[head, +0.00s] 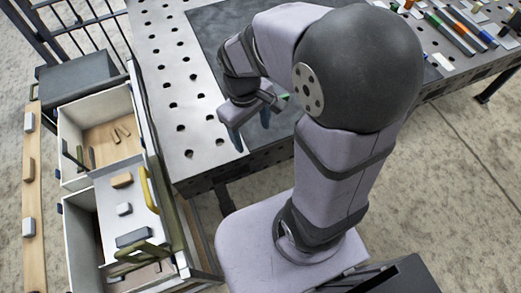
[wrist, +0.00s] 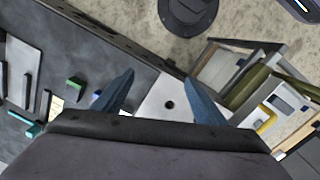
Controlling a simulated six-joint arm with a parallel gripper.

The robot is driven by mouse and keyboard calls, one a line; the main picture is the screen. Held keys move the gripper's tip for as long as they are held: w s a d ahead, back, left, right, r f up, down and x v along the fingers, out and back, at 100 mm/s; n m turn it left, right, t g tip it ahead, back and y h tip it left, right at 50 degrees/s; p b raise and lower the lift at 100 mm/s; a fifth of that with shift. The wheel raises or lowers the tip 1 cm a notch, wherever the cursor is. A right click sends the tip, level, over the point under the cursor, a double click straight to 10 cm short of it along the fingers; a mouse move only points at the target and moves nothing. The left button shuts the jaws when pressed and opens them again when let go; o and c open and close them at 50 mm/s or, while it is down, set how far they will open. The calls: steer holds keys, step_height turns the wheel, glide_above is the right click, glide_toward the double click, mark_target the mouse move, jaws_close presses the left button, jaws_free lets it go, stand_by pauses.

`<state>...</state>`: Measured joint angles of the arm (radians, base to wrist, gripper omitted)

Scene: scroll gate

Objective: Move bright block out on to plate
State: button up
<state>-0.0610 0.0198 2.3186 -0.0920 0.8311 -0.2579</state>
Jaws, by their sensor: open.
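My gripper (head: 251,130) is open and empty over the near edge of the perforated metal table. Its two blue fingers also show in the wrist view (wrist: 162,78), with nothing between them. A white-walled box (head: 66,208) stands at the left with a pale panel (head: 107,222) across its middle. The panel carries a tan block (head: 122,180), a small white block (head: 124,209), a grey block (head: 133,237) and a yellow handle (head: 150,192). My gripper is well to the right of the box. I cannot tell which block is the bright one or which surface is the plate.
The perforated table (head: 180,95) has a dark mat (head: 208,32). Small green (wrist: 75,84) and teal (wrist: 33,131) pieces lie on the dark surface in the wrist view. A wooden strip (head: 33,200) with blocks runs left of the box. Pens (head: 450,32) lie at the far right.

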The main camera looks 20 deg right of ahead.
steer(key=s+f+m, duration=0.2)
steer(key=s+m, duration=0.2)
steer(key=s, duration=0.1)
steer(key=shift+s+y, duration=0.35)
steer(key=shift+y, duration=0.05)
